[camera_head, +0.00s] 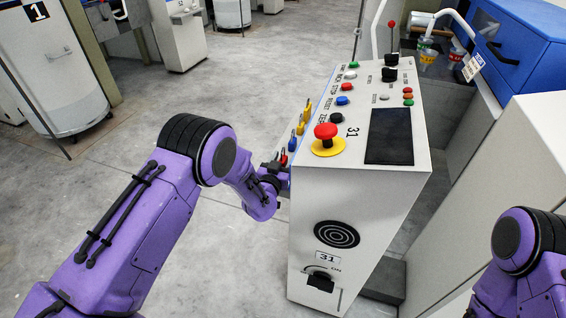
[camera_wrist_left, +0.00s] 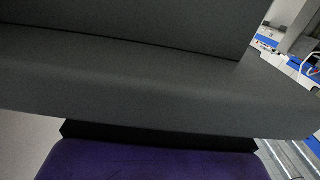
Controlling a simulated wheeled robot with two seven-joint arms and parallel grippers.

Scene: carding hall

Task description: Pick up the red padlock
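The red padlock (camera_head: 284,159) hangs at the near end of a row of padlocks on the left side of the white control cabinet (camera_head: 345,205). Only a small part of it shows in the head view. My left gripper (camera_head: 280,172) is right at it, dark and partly hidden by my purple wrist. I cannot tell whether its fingers touch or surround the padlock. In the left wrist view, dark grey gripper parts fill most of the picture and no padlock shows. My right arm shows at the lower right, with its gripper out of view.
A blue padlock (camera_head: 293,142) and yellow padlocks (camera_head: 301,128) hang just beyond the red one. The cabinet top carries a red mushroom button (camera_head: 326,131), several coloured buttons and a dark screen (camera_head: 389,136). Open concrete floor (camera_head: 220,90) lies left of the cabinet.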

